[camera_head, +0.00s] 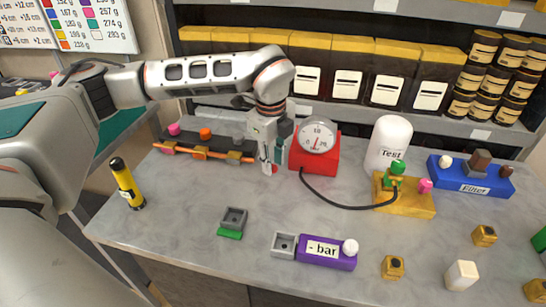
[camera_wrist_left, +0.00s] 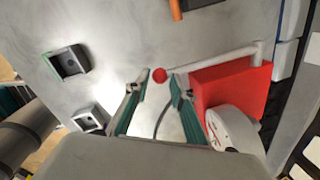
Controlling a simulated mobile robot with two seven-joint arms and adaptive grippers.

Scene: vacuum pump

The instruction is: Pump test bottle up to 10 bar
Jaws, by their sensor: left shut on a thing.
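The red pump (camera_head: 327,160) carries a round white dial gauge (camera_head: 317,136), its reading too small to tell. In the left wrist view the pump (camera_wrist_left: 232,86) has a pale lever (camera_wrist_left: 215,58) ending in a red knob (camera_wrist_left: 158,75). My left gripper (camera_head: 268,168) points down beside the pump's left side. In the wrist view my left fingers (camera_wrist_left: 156,88) are around the red knob, shut on it. The white bottle (camera_head: 390,135), labelled "test", stands at the yellow base (camera_head: 410,205) with green and pink knobs. A dark hose (camera_head: 345,207) joins pump and base. My right gripper is out of view.
A purple "- bar" block (camera_head: 327,262) and a grey-green holder (camera_head: 233,222) lie at the front. A blue "Filter" block (camera_head: 470,180) is at the right. A black-yellow flashlight (camera_head: 127,183) is at the left. Small yellow blocks lie at the front right.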

